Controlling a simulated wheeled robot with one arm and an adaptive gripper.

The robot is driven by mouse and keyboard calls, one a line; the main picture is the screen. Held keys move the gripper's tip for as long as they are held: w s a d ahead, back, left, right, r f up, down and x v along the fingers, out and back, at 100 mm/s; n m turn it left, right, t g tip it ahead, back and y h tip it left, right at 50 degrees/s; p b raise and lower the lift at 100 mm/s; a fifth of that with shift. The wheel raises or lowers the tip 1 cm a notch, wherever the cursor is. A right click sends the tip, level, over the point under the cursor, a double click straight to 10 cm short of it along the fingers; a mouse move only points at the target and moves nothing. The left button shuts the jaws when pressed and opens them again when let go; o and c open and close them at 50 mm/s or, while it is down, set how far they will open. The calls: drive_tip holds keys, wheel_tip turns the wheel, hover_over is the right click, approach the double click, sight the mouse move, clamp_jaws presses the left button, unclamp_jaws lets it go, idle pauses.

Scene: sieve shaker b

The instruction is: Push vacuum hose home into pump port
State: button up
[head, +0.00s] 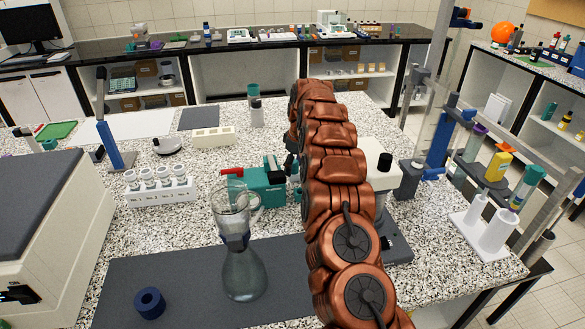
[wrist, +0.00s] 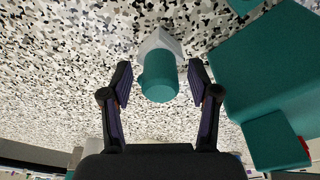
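The teal pump (head: 264,188) stands on the speckled bench left of my copper arm, with a red part on its left; its teal body (wrist: 275,75) fills the right of the wrist view. My gripper (wrist: 159,82) is open. Its two dark fingers stand either side of a teal cylinder (wrist: 158,78) with a pale grey, angular end, with a gap on each side. I cannot tell whether this cylinder is the hose end or another fitting. In the head view my arm hides most of the gripper. No hose or port is clearly seen.
A glass flask with a funnel (head: 243,270) stands in front of the pump on a dark mat (head: 185,288), with a blue ring (head: 150,302) to its left. A white tube rack (head: 160,192) is left. A white-and-grey device (head: 378,165) stands behind my arm, right.

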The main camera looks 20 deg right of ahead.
drive_tip(key=c, duration=1)
drive_tip(key=shift+r, duration=0.15)
drive_tip(key=shift+r+b, duration=1.05)
drive_tip(key=shift+r, duration=0.6)
drive_tip(key=shift+s+a+r+b, duration=0.25)
drive_tip(key=shift+s+a+b, duration=0.45)
drive_tip(key=shift+s, duration=1.9)
drive_tip(key=shift+s+a+r+b, duration=0.3)
drive_tip(key=shift+s+b, duration=0.85)
drive_tip(key=shift+s, duration=1.45)
drive_tip(key=shift+s+a+r+b, duration=0.2)
drive_tip(key=shift+s+a+b, duration=0.55)
drive_tip(key=shift+s, duration=1.85)
